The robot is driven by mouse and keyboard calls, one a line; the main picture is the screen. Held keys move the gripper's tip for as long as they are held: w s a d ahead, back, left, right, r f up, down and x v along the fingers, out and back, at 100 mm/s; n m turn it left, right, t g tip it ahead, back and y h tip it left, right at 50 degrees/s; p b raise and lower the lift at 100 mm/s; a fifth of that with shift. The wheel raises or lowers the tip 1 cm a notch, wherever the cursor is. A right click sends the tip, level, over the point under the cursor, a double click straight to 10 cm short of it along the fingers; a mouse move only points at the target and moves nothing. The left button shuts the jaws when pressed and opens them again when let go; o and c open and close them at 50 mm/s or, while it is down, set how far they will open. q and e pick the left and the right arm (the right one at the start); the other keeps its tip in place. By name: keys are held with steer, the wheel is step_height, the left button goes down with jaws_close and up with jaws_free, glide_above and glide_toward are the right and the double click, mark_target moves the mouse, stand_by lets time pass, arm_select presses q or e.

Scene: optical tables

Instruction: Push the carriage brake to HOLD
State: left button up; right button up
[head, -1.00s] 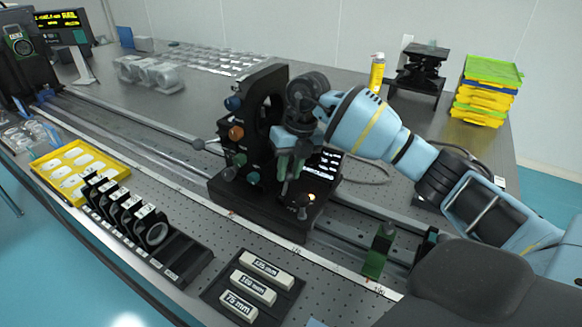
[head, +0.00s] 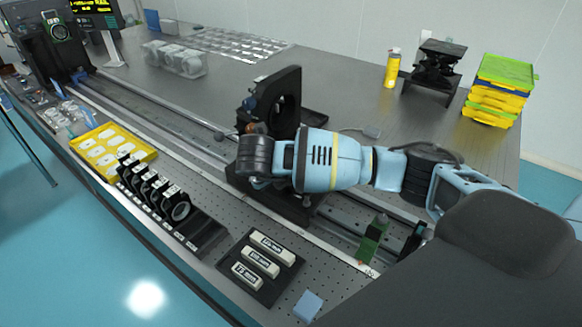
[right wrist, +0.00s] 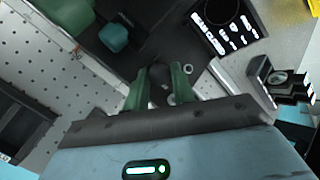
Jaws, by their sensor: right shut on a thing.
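The black carriage (head: 279,98) stands on the rail in the middle of the head view, with its upright holder facing left and its base partly covered by my right arm. In the right wrist view, the green fingers of my right gripper (right wrist: 160,88) are closed around a small dark knob (right wrist: 158,92) low on the carriage. The knob looks like the brake's handle, but its shape is largely hidden. In the head view my wrist hides these fingers. A black plate with white markings (right wrist: 225,22) lies beyond them. I cannot read a HOLD mark. My left gripper is not in view.
The long rail (head: 150,110) runs along the table. In front are a yellow tray (head: 112,150), a row of black mounts (head: 150,190) and a block tray (head: 262,262). A green piece (head: 372,240) stands right of the carriage. Yellow trays (head: 497,90) are stacked behind.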

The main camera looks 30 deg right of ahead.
steer(key=shift+s+a+f+t+h, duration=0.15)
steer(key=shift+a+t+h, duration=0.3)
steer(key=shift+h, duration=0.25)
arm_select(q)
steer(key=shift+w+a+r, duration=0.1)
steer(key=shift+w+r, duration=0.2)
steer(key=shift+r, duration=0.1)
arm_select(e)
steer(key=shift+a+f, duration=0.1)
steer(key=shift+f, duration=0.1)
steer(key=shift+h, duration=0.3)
steer(key=o, duration=1)
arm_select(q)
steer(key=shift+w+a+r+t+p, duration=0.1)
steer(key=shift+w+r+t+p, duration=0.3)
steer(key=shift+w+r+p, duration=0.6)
arm_select(e)
steer(key=v, duration=0.8)
